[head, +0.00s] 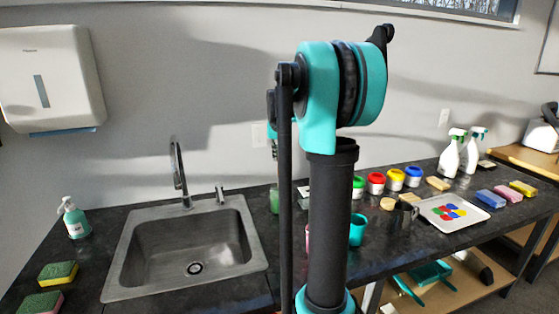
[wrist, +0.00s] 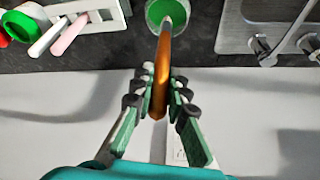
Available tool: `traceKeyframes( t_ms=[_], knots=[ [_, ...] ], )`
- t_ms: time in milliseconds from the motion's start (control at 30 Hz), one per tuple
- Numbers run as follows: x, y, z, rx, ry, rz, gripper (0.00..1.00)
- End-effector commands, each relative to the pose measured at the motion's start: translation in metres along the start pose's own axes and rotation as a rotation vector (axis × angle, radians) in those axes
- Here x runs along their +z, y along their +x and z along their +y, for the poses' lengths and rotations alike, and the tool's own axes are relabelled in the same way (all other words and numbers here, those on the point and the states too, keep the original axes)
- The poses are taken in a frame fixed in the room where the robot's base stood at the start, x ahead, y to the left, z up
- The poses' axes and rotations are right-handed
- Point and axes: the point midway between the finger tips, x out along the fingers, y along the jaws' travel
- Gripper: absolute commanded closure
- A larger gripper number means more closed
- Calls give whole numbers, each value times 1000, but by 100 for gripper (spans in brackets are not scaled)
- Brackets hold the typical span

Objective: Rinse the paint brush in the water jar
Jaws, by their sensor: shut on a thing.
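My gripper (wrist: 160,88) is shut on the orange-brown handle of the paint brush (wrist: 162,62). The brush's pale front end points at a round jar with green contents (wrist: 157,8) at the top of the wrist view. The brush tip overlaps the jar's opening there; I cannot tell whether it is in the liquid or above it. In the head view a greenish jar (head: 275,200) stands on the counter right of the sink, partly behind my arm. My arm hides most of the gripper and the brush in that view.
The sink (head: 190,245) with its tap (head: 179,172) is left of the jar. A teal cup (head: 357,229), a metal mug (head: 404,214), several paint pots (head: 376,183) and a paint tray (head: 425,208) stand to the right.

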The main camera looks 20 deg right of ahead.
Motion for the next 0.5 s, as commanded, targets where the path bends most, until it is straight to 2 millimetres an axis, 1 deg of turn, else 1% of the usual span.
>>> traceKeyframes(
  t_ms=[500],
  knots=[
    [-12,-30,0,0,0,0,100]
  ],
)
